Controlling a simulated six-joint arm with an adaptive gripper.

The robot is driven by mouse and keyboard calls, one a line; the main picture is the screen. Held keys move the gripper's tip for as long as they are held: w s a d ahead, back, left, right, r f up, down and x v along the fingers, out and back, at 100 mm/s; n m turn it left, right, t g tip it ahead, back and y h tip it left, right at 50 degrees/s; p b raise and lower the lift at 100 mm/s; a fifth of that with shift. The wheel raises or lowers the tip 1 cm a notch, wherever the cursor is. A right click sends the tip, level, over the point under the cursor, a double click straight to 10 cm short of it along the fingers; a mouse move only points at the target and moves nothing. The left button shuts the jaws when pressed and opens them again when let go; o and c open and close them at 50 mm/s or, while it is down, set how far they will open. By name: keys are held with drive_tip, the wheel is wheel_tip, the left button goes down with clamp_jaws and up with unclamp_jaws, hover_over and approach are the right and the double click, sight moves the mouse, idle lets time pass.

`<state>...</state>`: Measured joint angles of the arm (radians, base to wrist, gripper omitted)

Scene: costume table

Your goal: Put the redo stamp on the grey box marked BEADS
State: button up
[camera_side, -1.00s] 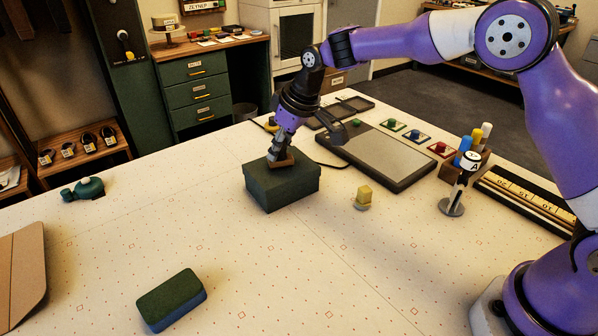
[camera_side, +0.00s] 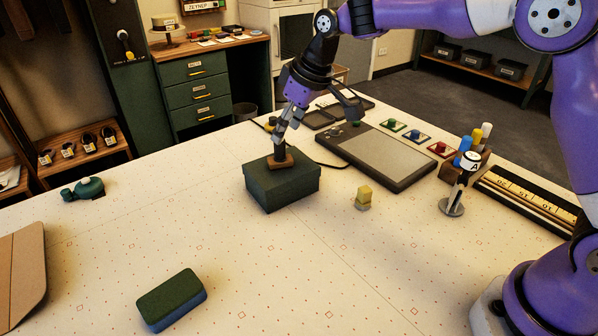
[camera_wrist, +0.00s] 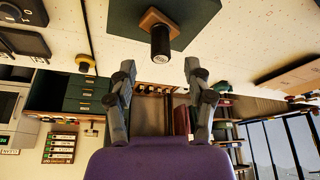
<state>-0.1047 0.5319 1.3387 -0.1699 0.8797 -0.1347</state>
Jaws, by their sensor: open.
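A stamp (camera_side: 280,159) with a brown wooden base and a dark handle stands upright on the lid of a dark grey-green box (camera_side: 283,190). In the wrist view, the stamp (camera_wrist: 160,38) rests on the box lid (camera_wrist: 195,14) with its handle towards my gripper. No BEADS marking is readable on the box, and any label on the stamp is too small to read. My gripper (camera_side: 283,130) is open and empty just above the stamp. Its fingers (camera_wrist: 160,72) are apart in the wrist view, with the handle clear of them.
A grey tablet-like pad (camera_side: 380,156) lies behind and right of the box. A green-and-blue sponge-like block (camera_side: 172,299) lies in front. A teal object (camera_side: 88,188) sits left.

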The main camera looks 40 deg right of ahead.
drive_tip(key=s+d+r+m, duration=0.2)
drive_tip(key=s+d+r, duration=0.2)
drive_tip(key=s+r, duration=0.6)
drive_tip(key=s+d+f+m+h, duration=0.1)
drive_tip(key=s+d+f, duration=0.1)
drive_tip(key=s, duration=0.5)
drive_tip(key=s+d+f+m+t, duration=0.1)
drive_tip(key=s+f, duration=0.3)
drive_tip(key=s, duration=0.3)
drive_tip(key=shift+s+d+f+h, duration=0.15)
drive_tip(key=shift+s+d+h, duration=0.2)
drive_tip(key=shift+s+h, duration=0.05)
